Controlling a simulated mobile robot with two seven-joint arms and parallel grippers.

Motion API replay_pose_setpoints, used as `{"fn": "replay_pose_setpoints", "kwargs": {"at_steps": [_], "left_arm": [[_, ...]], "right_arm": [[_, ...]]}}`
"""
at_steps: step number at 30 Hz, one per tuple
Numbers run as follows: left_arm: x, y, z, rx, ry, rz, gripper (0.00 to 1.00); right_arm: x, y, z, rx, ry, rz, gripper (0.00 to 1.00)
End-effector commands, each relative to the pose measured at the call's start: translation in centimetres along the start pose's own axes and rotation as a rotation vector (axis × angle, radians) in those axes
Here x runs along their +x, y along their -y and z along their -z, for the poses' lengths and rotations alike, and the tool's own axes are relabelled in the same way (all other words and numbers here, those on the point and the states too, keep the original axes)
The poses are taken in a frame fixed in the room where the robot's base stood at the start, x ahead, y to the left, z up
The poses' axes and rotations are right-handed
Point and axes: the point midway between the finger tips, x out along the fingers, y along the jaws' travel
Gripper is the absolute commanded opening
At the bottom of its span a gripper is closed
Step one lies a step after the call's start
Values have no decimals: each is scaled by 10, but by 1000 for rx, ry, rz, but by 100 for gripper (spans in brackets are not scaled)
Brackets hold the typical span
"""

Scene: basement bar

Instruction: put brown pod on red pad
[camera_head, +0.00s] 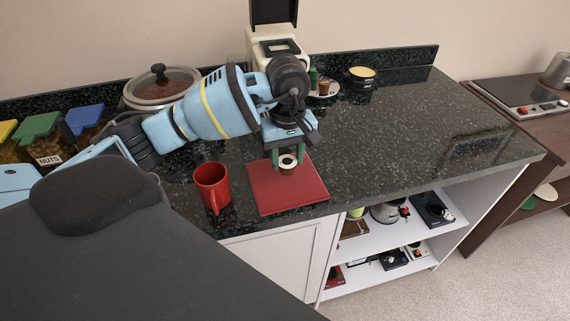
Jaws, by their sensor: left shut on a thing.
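The red pad (262,192) lies flat on the dark counter near its front edge. My left gripper (288,162) points down over the pad's back half. Its green fingers are shut on a small brown pod (287,171) with a white top. The pod is upright, at or just above the pad; I cannot tell whether it touches. My right gripper is not in view.
A red mug (212,186) stands close to the pad's left. A cream coffee machine (275,47) is behind my arm. A plate (331,92) with small items, a pot (154,91) and lidded jars (43,146) line the back. The counter's right side is clear.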

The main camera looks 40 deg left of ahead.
Motion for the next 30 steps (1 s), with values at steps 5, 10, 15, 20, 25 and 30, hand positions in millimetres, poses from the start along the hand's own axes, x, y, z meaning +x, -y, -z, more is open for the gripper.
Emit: {"fn": "replay_pose_setpoints", "kwargs": {"at_steps": [5,10,15,20,25,30], "left_arm": [[10,2,11,-1,1,3,20],[32,1,11,0,-1,-1,20],[36,1,11,0,-2,-1,20],[37,2,11,0,-1,0,20],[39,1,11,0,-1,0,50],[39,1,11,-1,-1,0,63]], "right_arm": [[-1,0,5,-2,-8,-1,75],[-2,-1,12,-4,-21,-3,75],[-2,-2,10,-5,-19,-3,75],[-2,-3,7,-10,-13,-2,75],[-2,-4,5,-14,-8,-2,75],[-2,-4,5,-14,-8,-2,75]]}}
